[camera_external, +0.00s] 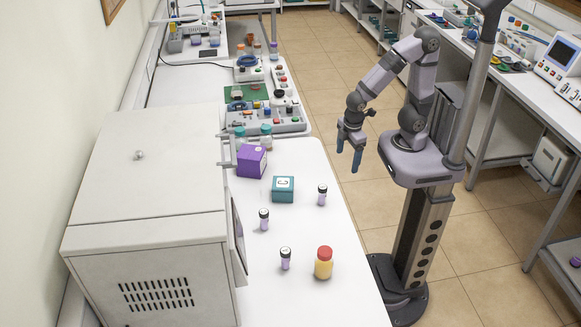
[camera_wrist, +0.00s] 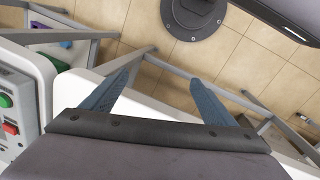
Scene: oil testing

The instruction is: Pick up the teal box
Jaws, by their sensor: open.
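The teal box (camera_external: 283,189) sits on the white table, with a white label marked with a dark letter on its top. My gripper (camera_external: 357,158) hangs off the right side of the table, over the floor, to the right of and apart from the box. Its blue fingers point down and nothing is between them. In the wrist view my gripper (camera_wrist: 160,95) shows its two blue fingers spread wide apart and empty. The teal box does not show in the wrist view.
A purple box (camera_external: 251,161) stands just behind the teal box. Dark-capped vials (camera_external: 322,195) and a yellow jar with a red lid (camera_external: 323,263) stand nearby. A large grey cabinet (camera_external: 150,170) borders the left.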

